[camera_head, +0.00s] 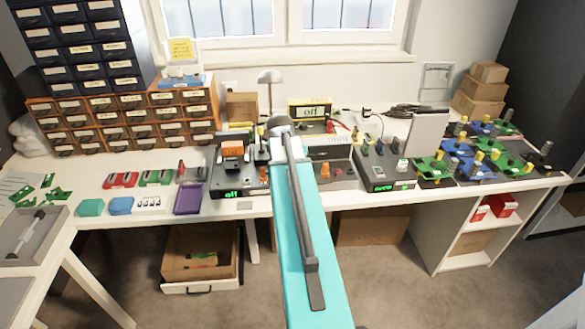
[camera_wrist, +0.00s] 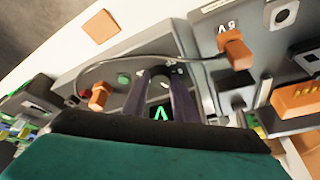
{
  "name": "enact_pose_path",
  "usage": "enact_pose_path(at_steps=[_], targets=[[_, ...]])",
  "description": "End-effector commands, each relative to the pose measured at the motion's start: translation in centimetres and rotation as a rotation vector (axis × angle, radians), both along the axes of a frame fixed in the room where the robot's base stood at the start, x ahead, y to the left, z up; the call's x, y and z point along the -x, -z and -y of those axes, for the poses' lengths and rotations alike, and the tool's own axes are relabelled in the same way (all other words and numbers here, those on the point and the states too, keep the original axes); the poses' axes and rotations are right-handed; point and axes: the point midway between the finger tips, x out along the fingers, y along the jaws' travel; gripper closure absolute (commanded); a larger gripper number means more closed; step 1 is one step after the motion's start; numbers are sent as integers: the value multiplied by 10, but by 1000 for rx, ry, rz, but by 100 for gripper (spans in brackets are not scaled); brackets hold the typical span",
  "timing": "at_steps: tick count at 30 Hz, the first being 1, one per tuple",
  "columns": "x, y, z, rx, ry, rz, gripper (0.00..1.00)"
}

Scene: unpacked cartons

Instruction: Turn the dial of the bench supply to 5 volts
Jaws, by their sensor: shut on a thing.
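In the wrist view my gripper (camera_wrist: 160,76) reaches down to a grey panel with its two dark fingers close together. They are shut on a small dark part that looks like the dial, mostly hidden between the tips. The panel seems to be the front of the bench supply (camera_wrist: 75,72). A black display with a green V (camera_wrist: 160,113) shows between the fingers; any digits are hidden. In the head view my arm covers the gripper and the dial. The grey unit beside the arm (camera_head: 340,165) seems to be this supply.
An orange plug (camera_wrist: 235,48) with a grey cable sits by a 5 V label, and the cable arcs close past my fingers to an orange post (camera_wrist: 98,95). Units with green readouts stand left (camera_head: 232,193) and right (camera_head: 383,187). Drawer cabinets (camera_head: 120,120) fill the back left.

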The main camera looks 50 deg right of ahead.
Motion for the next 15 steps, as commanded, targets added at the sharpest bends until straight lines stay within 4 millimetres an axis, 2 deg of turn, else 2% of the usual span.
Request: enact_pose_path(at_steps=[5, 6, 9, 15], targets=[[-1, -1, 2, 3, 0, 4, 97], [-1, -1, 2, 3, 0, 4, 69], [-1, -1, 2, 2, 0, 4, 56], [0, 0, 1, 1, 0, 1, 56]])
